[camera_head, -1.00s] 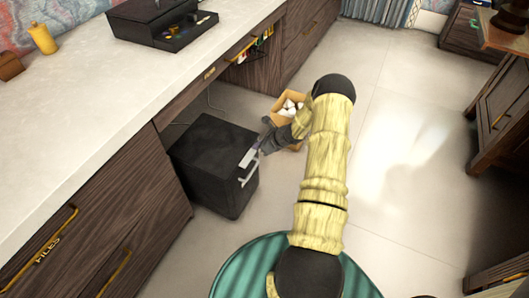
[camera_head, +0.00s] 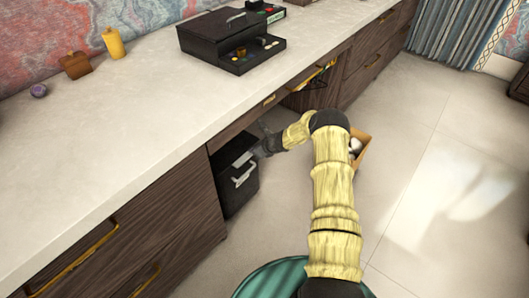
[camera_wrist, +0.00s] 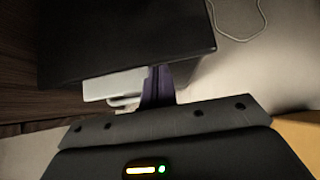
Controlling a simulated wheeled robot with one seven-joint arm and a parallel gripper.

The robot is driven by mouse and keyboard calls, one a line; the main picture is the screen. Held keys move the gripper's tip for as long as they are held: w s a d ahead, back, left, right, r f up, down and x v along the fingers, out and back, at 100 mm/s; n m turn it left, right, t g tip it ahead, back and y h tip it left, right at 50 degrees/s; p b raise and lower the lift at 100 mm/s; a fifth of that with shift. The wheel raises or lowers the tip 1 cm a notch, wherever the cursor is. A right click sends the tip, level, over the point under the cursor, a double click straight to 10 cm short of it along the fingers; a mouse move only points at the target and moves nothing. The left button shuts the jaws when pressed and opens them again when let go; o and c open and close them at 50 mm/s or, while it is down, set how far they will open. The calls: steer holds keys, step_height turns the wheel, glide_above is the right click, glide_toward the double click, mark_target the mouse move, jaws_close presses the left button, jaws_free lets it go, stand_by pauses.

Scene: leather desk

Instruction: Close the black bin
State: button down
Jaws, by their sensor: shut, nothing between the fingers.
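The black bin (camera_head: 239,194) stands on the floor at the front of the desk's knee space, beside the left cabinet. Its front has a silver plate and a light handle (camera_head: 244,176). My gripper (camera_head: 258,152) is shut and empty at the bin's upper front edge, near the plate. In the wrist view the bin's dark top (camera_wrist: 125,35) fills the upper left, with the pale plate and handle (camera_wrist: 115,89) below it. The narrow dark gripper tip (camera_wrist: 157,88) is right beside the plate. I cannot tell whether it touches.
The wooden cabinet (camera_head: 165,215) is directly left of the bin. An open box with white items (camera_head: 360,150) stands on the floor behind my arm. The desk top (camera_head: 130,135) overhangs the bin's back and carries a black organizer (camera_head: 230,40). Floor to the right is clear.

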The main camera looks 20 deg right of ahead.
steer(key=shift+w+a+r, duration=0.25)
steer(key=shift+w+a, duration=0.4)
steer(key=shift+w, duration=0.25)
steer(key=shift+w+r, duration=0.1)
steer(key=s+d+r+p, duration=0.2)
steer(key=s+d+r, duration=0.4)
steer(key=s, duration=0.4)
steer(key=shift+d+r, duration=0.15)
steer(key=shift+d, duration=0.1)
